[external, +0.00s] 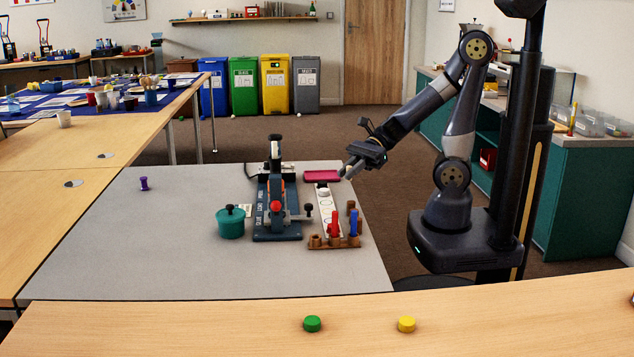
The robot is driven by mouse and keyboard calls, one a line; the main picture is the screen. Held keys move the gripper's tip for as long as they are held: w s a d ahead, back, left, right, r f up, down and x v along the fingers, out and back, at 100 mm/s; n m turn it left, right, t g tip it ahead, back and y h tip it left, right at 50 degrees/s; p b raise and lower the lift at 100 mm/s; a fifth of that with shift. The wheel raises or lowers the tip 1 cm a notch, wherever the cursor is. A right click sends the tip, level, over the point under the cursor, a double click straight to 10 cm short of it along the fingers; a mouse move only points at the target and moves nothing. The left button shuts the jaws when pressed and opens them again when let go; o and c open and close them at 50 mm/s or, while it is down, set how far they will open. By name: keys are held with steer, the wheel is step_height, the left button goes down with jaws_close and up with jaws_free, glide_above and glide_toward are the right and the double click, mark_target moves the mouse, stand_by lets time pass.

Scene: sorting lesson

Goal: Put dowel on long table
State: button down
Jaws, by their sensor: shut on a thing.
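My gripper (346,171) is above the far right edge of the grey-topped table (130,245), near the magenta tray, pointing left. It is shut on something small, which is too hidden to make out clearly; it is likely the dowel. A red peg (334,224) and a blue peg (354,222) stand upright in a small wooden rack (320,243) on the grey top. A wooden table (200,325) runs across the front, and another wooden table (60,165) runs along the left. I cannot tell which is the long table.
A dark press (277,225) and a teal pot (230,226) stand mid-table, beside a white strip (325,198) and magenta tray (322,176). A purple piece (143,184) stands at left. Green (312,324) and yellow (406,324) discs lie in front.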

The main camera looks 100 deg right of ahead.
steer(key=shift+r, duration=0.9)
steer(key=w+a+r, duration=0.2)
steer(key=w+r, duration=0.1)
steer(key=w, duration=0.5)
steer(key=w+a+r, duration=0.2)
steer(key=w+r, duration=0.2)
steer(key=w, duration=0.4)
steer(key=w+a+r, duration=0.2)
steer(key=w+r, duration=0.1)
steer(key=w, duration=0.6)
steer(key=n+g+y+p, duration=0.3)
steer(key=p, duration=0.5)
glide_above(258, 312)
step_height(258, 312, down, 10)
step_height(258, 312, down, 10)
steer(key=b, duration=0.3)
steer(key=shift+r, duration=0.1)
